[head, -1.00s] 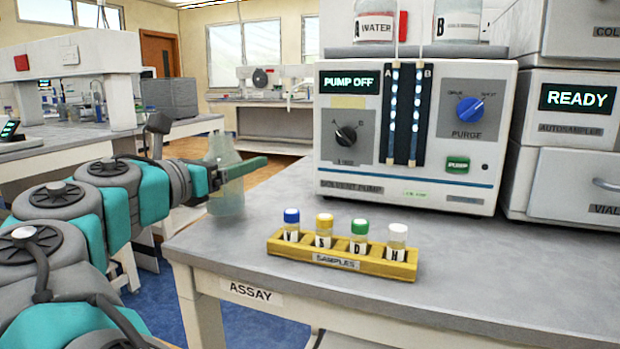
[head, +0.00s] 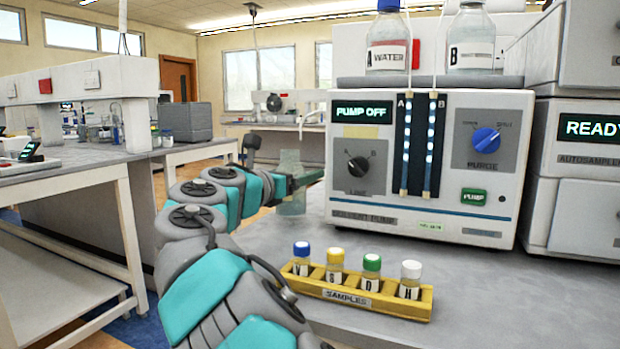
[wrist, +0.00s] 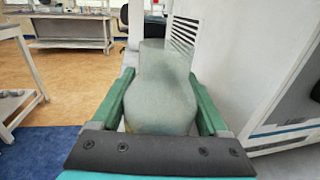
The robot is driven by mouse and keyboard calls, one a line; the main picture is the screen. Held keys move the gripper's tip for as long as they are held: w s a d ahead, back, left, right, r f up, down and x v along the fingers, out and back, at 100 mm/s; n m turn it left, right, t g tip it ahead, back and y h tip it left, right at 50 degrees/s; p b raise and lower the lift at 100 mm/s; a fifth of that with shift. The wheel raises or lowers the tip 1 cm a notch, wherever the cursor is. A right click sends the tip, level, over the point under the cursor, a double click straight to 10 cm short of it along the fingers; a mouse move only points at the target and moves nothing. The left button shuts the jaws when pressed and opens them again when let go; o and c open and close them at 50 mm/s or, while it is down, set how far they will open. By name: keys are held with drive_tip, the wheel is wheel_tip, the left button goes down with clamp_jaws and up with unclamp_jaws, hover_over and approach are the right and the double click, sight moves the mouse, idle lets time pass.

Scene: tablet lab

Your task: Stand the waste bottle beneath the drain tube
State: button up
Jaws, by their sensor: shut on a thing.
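The waste bottle (head: 291,204) is pale and translucent. In the head view it is upright, just left of the solvent pump. My gripper (head: 303,182) is shut around it, with one green finger showing across the bottle. In the wrist view the bottle (wrist: 160,92) sits between the two green fingers of my gripper (wrist: 161,80), one on each side. Whether its base touches the bench is not clear.
The solvent pump (head: 357,210) stands close to the right of the bottle, with reservoir bottles A (head: 387,55) and B (head: 472,50) on top. A yellow sample rack (head: 375,303) with capped vials is on the bench (head: 480,290) in front. Bare bench lies between rack and pump.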

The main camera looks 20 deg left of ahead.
drive_tip(key=shift+w+d+f, duration=0.15)
drive_tip(key=shift+w+d, duration=0.05)
drive_tip(key=shift+w, duration=0.4)
drive_tip(key=shift+w+d+f, duration=0.15)
drive_tip(key=shift+w+f, duration=0.05)
drive_tip(key=shift+w, duration=0.45)
drive_tip(key=shift+w+d+f, duration=0.15)
drive_tip(key=shift+w+d, duration=0.05)
drive_tip(key=shift+w, duration=0.4)
drive_tip(key=shift+f, duration=0.25)
drive_tip(key=o, duration=1.3)
drive_tip(key=shift+f, duration=0.1)
drive_tip(key=shift+c, duration=0.2)
drive_tip(key=shift+s+a, duration=0.1)
drive_tip(key=v, duration=1.2)
